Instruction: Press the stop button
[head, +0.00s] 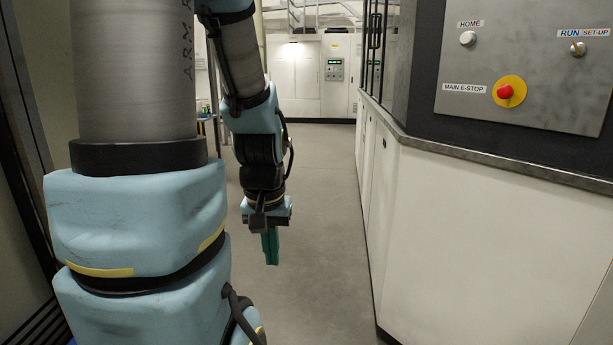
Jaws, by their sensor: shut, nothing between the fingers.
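The stop button (505,91) is a red mushroom button on a round yellow plate, labelled MAIN E-STOP. It sits on the grey control panel (545,100) at the upper right in the head view. My gripper (271,248) hangs pointing down over the floor, left of the panel and well apart from it. Its green fingers are together and hold nothing. Nothing hides the button.
A white HOME button (467,38) and a RUN/SET-UP switch (578,48) share the panel. A metal ledge (480,155) juts out below it, above a white cabinet (480,240). The grey aisle floor (325,200) is clear. More white cabinets (300,75) stand at the back.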

